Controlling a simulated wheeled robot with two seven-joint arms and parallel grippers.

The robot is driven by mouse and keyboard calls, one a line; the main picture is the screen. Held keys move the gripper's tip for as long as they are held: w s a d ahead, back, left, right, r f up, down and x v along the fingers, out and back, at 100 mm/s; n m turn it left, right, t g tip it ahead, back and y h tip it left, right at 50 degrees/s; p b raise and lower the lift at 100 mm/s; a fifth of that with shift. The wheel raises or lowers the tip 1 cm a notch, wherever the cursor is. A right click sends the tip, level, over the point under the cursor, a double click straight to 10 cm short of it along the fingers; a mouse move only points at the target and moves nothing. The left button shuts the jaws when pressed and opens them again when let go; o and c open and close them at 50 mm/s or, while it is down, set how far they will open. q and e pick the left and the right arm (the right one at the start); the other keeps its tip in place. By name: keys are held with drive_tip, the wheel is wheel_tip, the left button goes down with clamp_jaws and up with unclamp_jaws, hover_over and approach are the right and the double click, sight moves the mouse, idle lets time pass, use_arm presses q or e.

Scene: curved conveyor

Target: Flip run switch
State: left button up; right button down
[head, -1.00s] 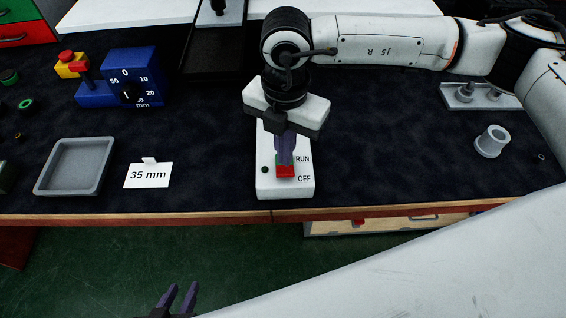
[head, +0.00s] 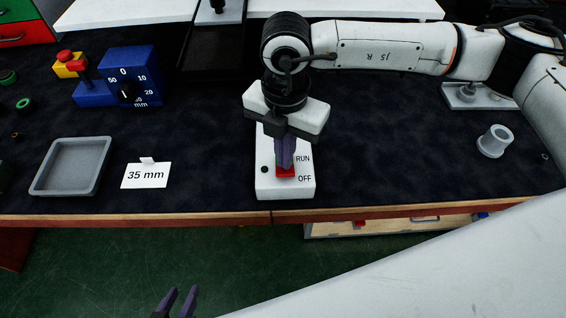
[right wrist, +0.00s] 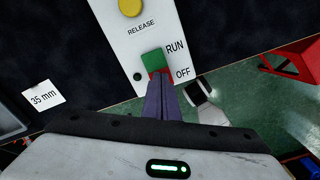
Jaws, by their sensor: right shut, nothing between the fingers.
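The run switch is a rocker on a white box (head: 265,187) at the table's front edge, beside the printed words RUN and OFF. Its red part (head: 286,173) shows just below my right fingertips in the head view. In the right wrist view its green part (right wrist: 155,60) shows on the RUN side. My right gripper (head: 285,166) is shut and empty, pointing down at the rocker. Its fingertips (right wrist: 159,76) cover most of the red part and seem to touch it. My left gripper (head: 177,300) is open and empty, low in front of the table.
A yellow button (right wrist: 130,7) marked RELEASE is on the same box. A grey tray (head: 72,193) and a 35 mm card (head: 146,175) lie to the left. A blue dial block (head: 133,79) stands behind them. A grey bushing (head: 494,141) stands at right.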

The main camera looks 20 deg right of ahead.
drive_tip(key=shift+f+b, duration=0.55)
drive_tip(key=shift+f, duration=0.1)
idle(0.3)
drive_tip(key=shift+r+p, duration=1.9)
drive_tip(key=shift+r, duration=1.65)
